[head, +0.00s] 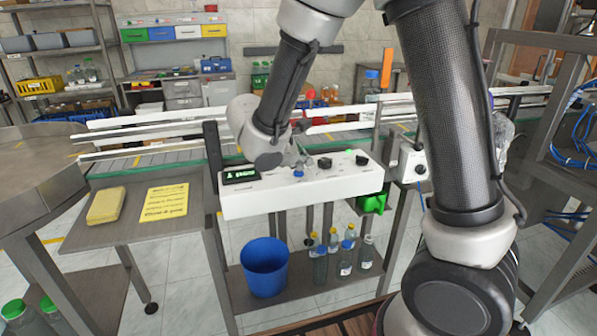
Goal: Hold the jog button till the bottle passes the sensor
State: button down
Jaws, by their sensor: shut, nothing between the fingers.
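A white control box (345,184) stands in front of the conveyor (150,157), with a small green-lit display (240,175) at its left end. A small blue button (298,174) and dark knobs (325,163) are on its top; I cannot read which one is the jog button. My gripper (299,163) is shut and empty, pointing down just above or at the blue button; I cannot tell whether it touches. My wrist hides part of the conveyor behind. I cannot make out a bottle on the visible belt or identify the sensor for certain.
A yellow sponge (106,206) and a yellow notice (165,202) lie on the side table at left. A blue bucket (265,267) and several capped bottles (345,258) stand on the lower shelf. A white box with a black knob (411,161) is right of the control box.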

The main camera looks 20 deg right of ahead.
aim_at(302, 173)
jog(key=shift+r, duration=3.35)
